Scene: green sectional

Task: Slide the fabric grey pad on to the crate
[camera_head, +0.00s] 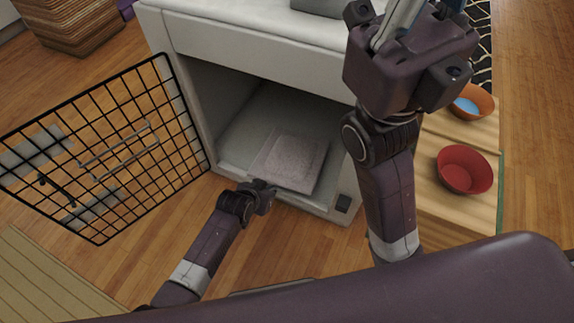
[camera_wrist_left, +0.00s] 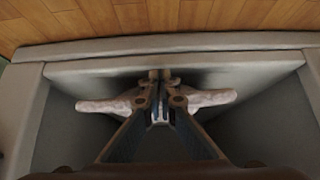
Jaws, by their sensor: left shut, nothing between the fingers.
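The grey fabric pad (camera_head: 297,160) lies flat in the front opening of the crate (camera_head: 262,45), a white cabinet-like box with a wire door. The pad is at the opening's floor, its near edge close to the crate's front sill. My left gripper (camera_head: 266,188) is at the pad's near left edge. In the left wrist view its fingers (camera_wrist_left: 160,76) are together with nothing between them. Pale parts of the pad (camera_wrist_left: 207,98) show on both sides of them; contact is unclear. My right gripper (camera_head: 408,20) is raised in front of the crate's right side, its fingertips cut off by the frame.
The black wire door (camera_head: 112,150) stands open to the left. A red bowl (camera_head: 464,170) and an orange bowl (camera_head: 472,102) rest on a wooden surface (camera_head: 430,197) at the right. A woven basket (camera_head: 70,25) stands at the upper left. Wooden floor is clear before the crate.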

